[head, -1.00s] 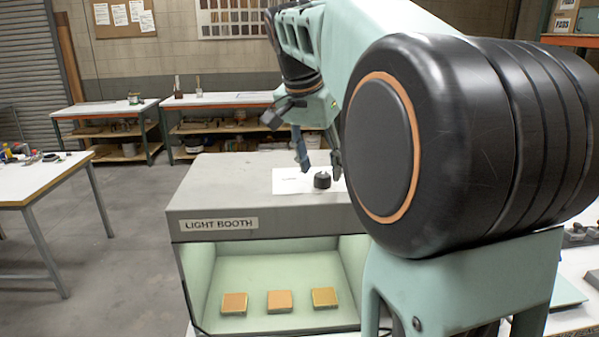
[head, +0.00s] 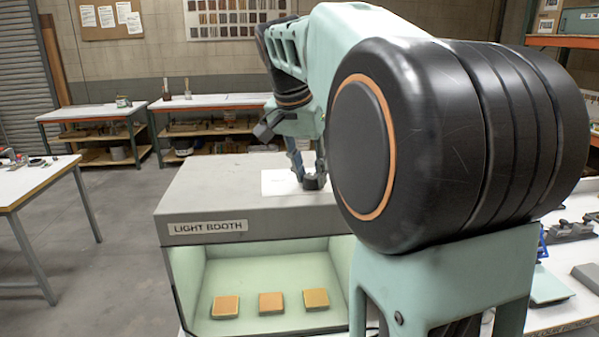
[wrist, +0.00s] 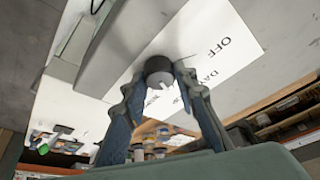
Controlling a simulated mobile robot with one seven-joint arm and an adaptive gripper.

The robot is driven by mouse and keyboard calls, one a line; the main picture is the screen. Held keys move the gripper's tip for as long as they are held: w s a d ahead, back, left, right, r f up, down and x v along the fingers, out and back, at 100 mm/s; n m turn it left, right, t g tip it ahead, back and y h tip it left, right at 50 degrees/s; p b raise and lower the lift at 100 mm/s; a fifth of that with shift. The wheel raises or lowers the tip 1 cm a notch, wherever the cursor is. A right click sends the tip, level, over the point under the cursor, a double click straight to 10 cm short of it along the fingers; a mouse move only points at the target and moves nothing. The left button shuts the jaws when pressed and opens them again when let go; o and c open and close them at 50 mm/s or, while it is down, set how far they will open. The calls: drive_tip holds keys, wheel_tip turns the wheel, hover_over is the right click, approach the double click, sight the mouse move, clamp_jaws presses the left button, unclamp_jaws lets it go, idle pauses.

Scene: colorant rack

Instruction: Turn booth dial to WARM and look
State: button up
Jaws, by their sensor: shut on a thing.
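The light booth (head: 285,220) stands in front of me, with a grey top and a lit pale green interior. A white label card (head: 277,182) lies on its top; the wrist view shows printed words on it, including OFF and what looks like DAY. The dark round dial (wrist: 158,66) has a pale mark near its lower edge. My gripper (wrist: 159,76) is shut on the dial, one finger on each side. In the head view my gripper (head: 312,181) is down at the booth top and mostly hides the dial. The dial's exact setting cannot be read.
Three orange-tan tiles, one in the middle (head: 271,302), lie inside the booth. A white table (head: 35,185) stands at the left. Benches with shelves line the back wall. A worktop with several items (head: 570,262) is at the right.

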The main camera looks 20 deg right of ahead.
drive_tip(key=m+p, duration=0.1)
drive_tip(key=m+g+p, duration=0.1)
drive_tip(key=m, duration=0.1)
drive_tip(key=shift+w+a+r+m+h, duration=0.1)
drive_tip(key=shift+w+m+h, duration=0.05)
drive_tip(key=shift+m+h, duration=0.15)
drive_tip(key=m+g+p, duration=0.1)
drive_tip(key=m+p, duration=0.1)
drive_tip(key=m, duration=0.2)
drive_tip(key=shift+w+g, duration=0.1)
drive_tip(key=shift+g, duration=0.3)
drive_tip(key=shift+m+p, duration=0.3)
drive_tip(key=o, duration=1.2)
drive_tip(key=shift+c, duration=0.2)
drive_tip(key=v, duration=1.1)
drive_tip(key=shift+a+r, duration=0.3)
